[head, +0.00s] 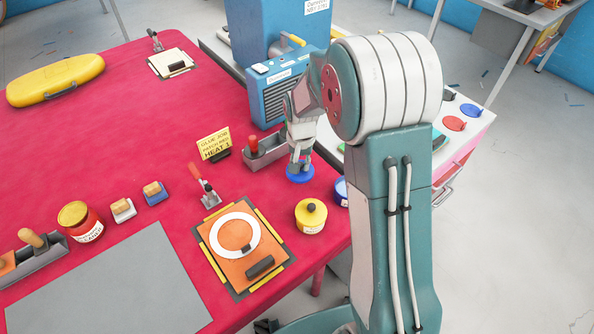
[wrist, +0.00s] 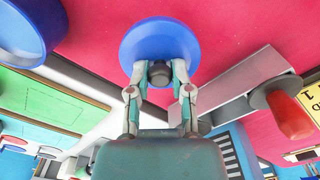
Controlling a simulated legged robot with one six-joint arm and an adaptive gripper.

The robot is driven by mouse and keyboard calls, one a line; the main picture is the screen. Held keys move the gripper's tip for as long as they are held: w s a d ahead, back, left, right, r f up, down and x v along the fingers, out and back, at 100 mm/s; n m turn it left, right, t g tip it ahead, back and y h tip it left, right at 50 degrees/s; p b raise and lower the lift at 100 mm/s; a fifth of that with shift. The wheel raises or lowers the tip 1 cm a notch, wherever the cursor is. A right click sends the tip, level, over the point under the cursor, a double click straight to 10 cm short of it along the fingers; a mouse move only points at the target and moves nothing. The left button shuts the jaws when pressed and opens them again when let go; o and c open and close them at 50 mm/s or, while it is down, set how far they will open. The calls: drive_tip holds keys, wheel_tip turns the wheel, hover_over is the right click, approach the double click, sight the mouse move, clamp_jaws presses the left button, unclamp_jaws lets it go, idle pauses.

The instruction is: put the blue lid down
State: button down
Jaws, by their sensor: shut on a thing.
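The blue lid (head: 299,178) is a round disc with a dark knob. My gripper (head: 299,163) is shut on the knob, and the disc hangs below it over the red table's right part. In the wrist view my two fingers (wrist: 160,75) pinch the knob from both sides, with the lid (wrist: 152,38) beyond them. I cannot tell whether the lid touches the table. A white and blue pot (head: 341,191) stands right of the lid, partly hidden by my arm. A large blue round thing also shows in the wrist view (wrist: 25,30).
A grey tray (head: 266,156) with a red-handled tool lies just left of the lid, with the blue heater (head: 278,97) behind it. A yellow-lidded pot (head: 311,216) and an orange board (head: 231,260) stand in front. Bare red table (head: 268,190) lies between.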

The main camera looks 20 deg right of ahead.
drive_tip(key=shift+w+d+f, duration=0.15)
drive_tip(key=shift+d+f, duration=0.05)
drive_tip(key=shift+w+f, duration=0.2)
drive_tip(key=shift+f, duration=0.15)
drive_tip(key=shift+a+f, duration=0.2)
drive_tip(key=shift+f, duration=0.45)
drive_tip(key=shift+a+f, duration=0.2)
drive_tip(key=shift+f, duration=0.4)
drive_tip(key=shift+a+f, duration=0.15)
drive_tip(key=shift+a, duration=0.25)
drive_tip(key=shift+d, duration=0.25)
drive_tip(key=c, duration=0.5)
unclamp_jaws()
drive_tip(key=shift+d, duration=0.2)
drive_tip(key=shift+c, duration=0.2)
drive_tip(key=shift+d, duration=0.1)
